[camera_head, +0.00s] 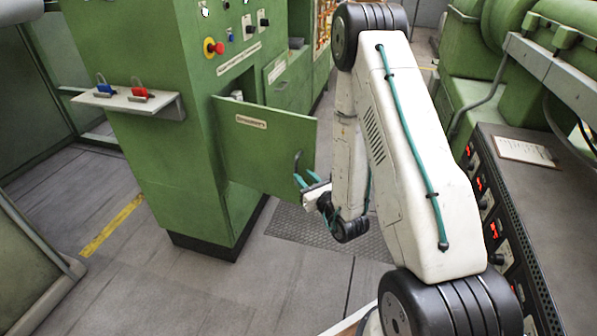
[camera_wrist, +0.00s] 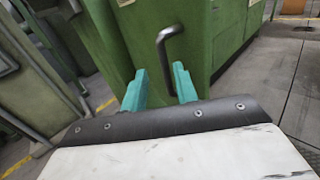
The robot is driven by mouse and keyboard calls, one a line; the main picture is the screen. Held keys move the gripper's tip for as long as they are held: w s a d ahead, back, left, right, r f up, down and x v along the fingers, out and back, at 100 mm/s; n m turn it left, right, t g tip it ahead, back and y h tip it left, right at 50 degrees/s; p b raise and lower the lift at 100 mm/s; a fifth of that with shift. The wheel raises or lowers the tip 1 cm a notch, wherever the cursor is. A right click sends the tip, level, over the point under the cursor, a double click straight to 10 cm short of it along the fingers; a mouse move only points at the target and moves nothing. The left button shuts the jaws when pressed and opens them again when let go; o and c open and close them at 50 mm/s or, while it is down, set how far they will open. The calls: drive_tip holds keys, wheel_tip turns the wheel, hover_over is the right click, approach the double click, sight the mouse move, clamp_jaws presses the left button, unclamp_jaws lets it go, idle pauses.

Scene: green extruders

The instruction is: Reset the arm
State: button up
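My gripper (camera_head: 305,178) is in front of an open green cabinet door (camera_head: 250,150), near its free edge. Its two teal fingers are apart and nothing shows held between them; they also show in the wrist view (camera_wrist: 160,82). A grey bent door handle (camera_head: 297,160) is just beyond the fingertips. In the wrist view the handle (camera_wrist: 163,48) rises above and between the fingers, and I cannot tell how far off it is. My white arm is bent, with its upper part raised and its lower part hanging toward the door.
The green cabinet (camera_head: 150,60) has a red emergency button (camera_head: 213,48) and a side shelf (camera_head: 135,101) with a blue padlock (camera_head: 105,88) and a red padlock (camera_head: 141,93). A control console (camera_head: 520,215) and green machines stand at right. The floor (camera_head: 170,285) at front left is clear.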

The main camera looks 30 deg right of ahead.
drive_tip(key=shift+s, duration=0.7)
